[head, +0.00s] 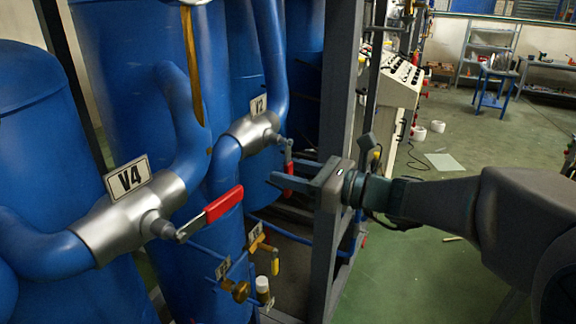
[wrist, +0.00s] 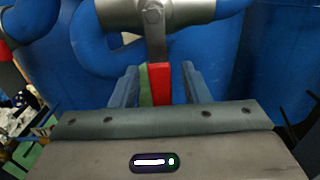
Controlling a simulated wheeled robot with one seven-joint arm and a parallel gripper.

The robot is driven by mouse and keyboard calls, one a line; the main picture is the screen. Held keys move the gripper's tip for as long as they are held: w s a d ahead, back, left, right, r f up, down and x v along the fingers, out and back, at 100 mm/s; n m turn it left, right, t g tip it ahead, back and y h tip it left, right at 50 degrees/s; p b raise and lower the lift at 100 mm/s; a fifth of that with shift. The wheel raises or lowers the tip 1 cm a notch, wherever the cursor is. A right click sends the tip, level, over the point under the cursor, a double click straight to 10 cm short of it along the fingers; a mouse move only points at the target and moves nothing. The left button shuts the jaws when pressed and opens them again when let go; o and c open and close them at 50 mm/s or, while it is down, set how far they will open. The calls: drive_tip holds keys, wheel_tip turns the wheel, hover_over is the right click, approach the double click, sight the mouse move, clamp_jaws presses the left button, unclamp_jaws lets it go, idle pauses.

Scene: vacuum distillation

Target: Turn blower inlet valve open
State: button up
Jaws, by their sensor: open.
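My gripper (head: 284,171) reaches in from the right with its two fingers open. The V2 valve (head: 254,131) is a silver body in a blue pipe, with a grey lever that hangs down to a red grip (head: 288,170). In the wrist view the red grip (wrist: 160,84) stands between my open fingers (wrist: 159,70), with a gap visible on both sides. The lever's grey upper part (wrist: 155,36) runs up to the silver valve body (wrist: 150,12). The V4 valve (head: 118,225), nearer on the left, has a red lever (head: 211,209) slanting up to the right. No label reads "blower inlet".
Large blue tanks (head: 130,75) and pipes stand behind the valves. A grey frame post (head: 335,130) rises close beside my gripper. Small brass and yellow valves (head: 240,290) sit below. Green floor (head: 480,150) is open at the right.

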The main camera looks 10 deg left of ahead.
drive_tip(key=shift+w+a, duration=0.15)
drive_tip(key=shift+a, duration=0.25)
drive_tip(key=shift+c, duration=0.3)
clamp_jaws()
